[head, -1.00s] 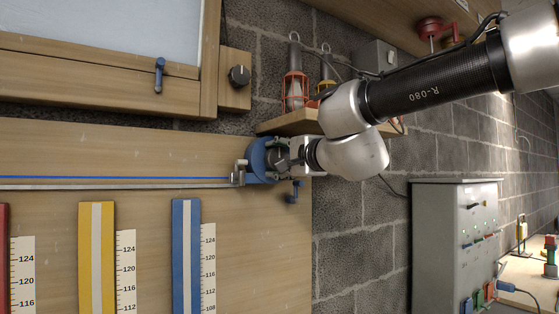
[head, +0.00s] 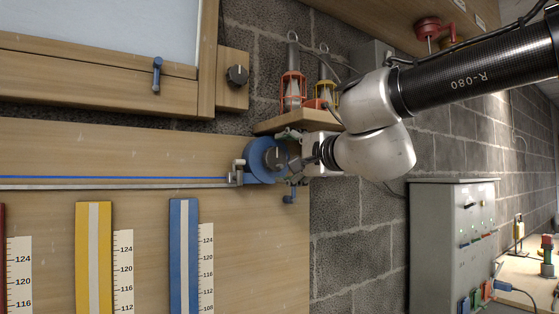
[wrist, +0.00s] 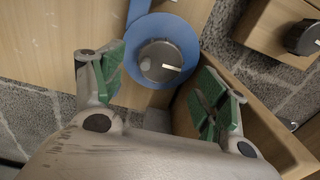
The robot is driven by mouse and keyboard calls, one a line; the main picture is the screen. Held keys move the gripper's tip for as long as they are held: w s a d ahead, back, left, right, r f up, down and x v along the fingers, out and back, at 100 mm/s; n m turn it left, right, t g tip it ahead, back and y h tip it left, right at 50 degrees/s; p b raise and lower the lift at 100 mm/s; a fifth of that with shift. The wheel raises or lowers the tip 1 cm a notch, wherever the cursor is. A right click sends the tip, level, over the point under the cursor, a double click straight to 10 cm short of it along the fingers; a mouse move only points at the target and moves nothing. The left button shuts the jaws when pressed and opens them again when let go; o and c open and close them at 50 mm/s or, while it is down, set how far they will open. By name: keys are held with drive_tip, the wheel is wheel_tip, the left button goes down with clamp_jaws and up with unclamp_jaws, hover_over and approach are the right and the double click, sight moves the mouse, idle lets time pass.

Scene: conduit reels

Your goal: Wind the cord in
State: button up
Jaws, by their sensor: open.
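The blue reel (head: 262,153) sits on the wooden board, with a grey round knob (head: 275,159) at its centre. In the wrist view the reel (wrist: 181,36) and its knob (wrist: 160,62) with a white mark lie ahead, between and beyond my fingertips. The blue cord (head: 110,178) runs straight left from the reel along a metal rail, through a small metal guide (head: 237,172). My gripper (head: 292,160) is just right of the knob. It is open and empty, its green-padded fingers (wrist: 162,85) spread on either side of the knob, apart from it.
A wooden shelf with lanterns (head: 293,88) is close above my gripper. Another dark knob (head: 237,75) is on a wooden block at upper left. A grey control cabinet (head: 443,245) stands at lower right.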

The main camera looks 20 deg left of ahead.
drive_tip(key=v, duration=0.7)
